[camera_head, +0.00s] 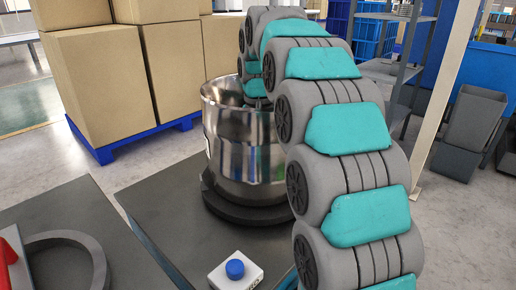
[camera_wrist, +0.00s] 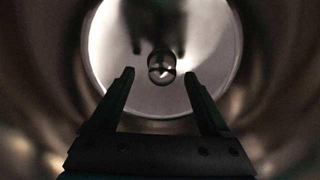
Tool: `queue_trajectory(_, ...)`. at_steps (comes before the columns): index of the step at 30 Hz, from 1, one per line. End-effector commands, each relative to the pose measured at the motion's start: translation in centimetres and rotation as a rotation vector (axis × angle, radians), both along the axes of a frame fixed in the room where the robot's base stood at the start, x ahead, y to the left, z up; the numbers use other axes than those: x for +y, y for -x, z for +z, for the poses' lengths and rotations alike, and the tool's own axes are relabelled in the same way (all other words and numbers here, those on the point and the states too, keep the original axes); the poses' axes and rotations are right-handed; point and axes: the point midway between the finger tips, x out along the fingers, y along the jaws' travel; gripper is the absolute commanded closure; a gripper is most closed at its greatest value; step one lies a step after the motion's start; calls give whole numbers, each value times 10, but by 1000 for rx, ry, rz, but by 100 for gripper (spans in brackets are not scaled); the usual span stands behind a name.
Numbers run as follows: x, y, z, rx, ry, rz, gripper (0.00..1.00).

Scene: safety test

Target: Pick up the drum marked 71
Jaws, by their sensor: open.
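A large shiny steel vessel (camera_head: 240,140) stands on a dark round base; my arm reaches into its top, and my gripper is hidden there in the head view. In the wrist view, my open gripper (camera_wrist: 159,78) is inside the vessel, its two fingers pointing at the pale round bottom (camera_wrist: 205,40). A small shiny rounded object (camera_wrist: 161,67) shows at the bottom, between the fingertips in the picture. It appears beyond them, and nothing is held. No number 71 is readable on anything, so I cannot tell which thing is the marked drum.
The vessel's walls surround my gripper closely. A white box with a blue button (camera_head: 235,269) is in front of the vessel. Cardboard boxes (camera_head: 100,80) on a blue pallet (camera_head: 150,135) stand behind left. A metal shelf (camera_head: 388,70) and grey bins (camera_head: 470,130) are at right.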

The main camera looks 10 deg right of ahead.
Motion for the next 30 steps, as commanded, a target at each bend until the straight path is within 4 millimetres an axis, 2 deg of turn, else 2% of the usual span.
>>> queue_trajectory(7, 3, -1, -33, 2, 0, 0, 20)
queue_trajectory(16, 3, -1, -39, 0, 0, 0, 21)
queue_trajectory(30, 3, -1, -38, 0, 0, 0, 74)
